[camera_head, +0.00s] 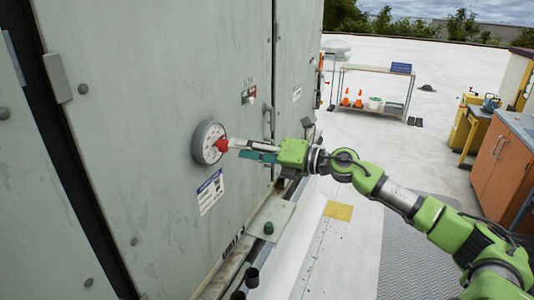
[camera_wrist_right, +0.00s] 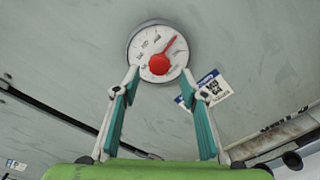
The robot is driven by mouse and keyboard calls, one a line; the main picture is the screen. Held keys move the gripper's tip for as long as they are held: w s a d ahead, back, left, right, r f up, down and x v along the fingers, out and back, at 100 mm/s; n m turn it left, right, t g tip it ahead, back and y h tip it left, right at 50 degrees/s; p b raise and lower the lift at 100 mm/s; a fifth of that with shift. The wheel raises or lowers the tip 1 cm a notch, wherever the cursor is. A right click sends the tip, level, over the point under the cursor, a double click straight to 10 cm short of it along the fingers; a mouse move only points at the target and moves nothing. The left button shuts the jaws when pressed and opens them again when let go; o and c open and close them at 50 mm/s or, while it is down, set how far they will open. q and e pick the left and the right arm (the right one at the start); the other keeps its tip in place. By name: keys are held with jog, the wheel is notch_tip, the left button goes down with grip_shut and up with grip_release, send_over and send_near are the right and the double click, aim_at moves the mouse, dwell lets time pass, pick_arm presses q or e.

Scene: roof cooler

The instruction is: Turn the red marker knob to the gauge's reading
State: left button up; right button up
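A round white dial gauge (camera_head: 207,142) is set on the grey-green cooler panel; it also shows in the right wrist view (camera_wrist_right: 146,46). The red marker knob (camera_wrist_right: 159,65) sits at its middle, and its red pointer slants to the upper right in that view. The knob shows in the head view too (camera_head: 221,145). I cannot make out a separate gauge needle or its reading. My right gripper (camera_head: 234,146) faces the dial. In the wrist view its fingertips (camera_wrist_right: 161,76) are apart, one on each side of the knob; contact is not visible. My left gripper is not in view.
A blue-and-white label (camera_head: 210,191) is below the gauge. A door handle (camera_head: 268,120) and a ledge (camera_head: 270,218) with dark fittings lie near my right arm. A shelf cart (camera_head: 375,70) with cones and an orange cabinet (camera_head: 505,165) stand farther off on open white roof.

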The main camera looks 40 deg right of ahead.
jog(key=v, duration=0.6)
jog(key=shift+s+d, duration=0.15)
jog(key=shift+s, duration=0.2)
dwell(0.4)
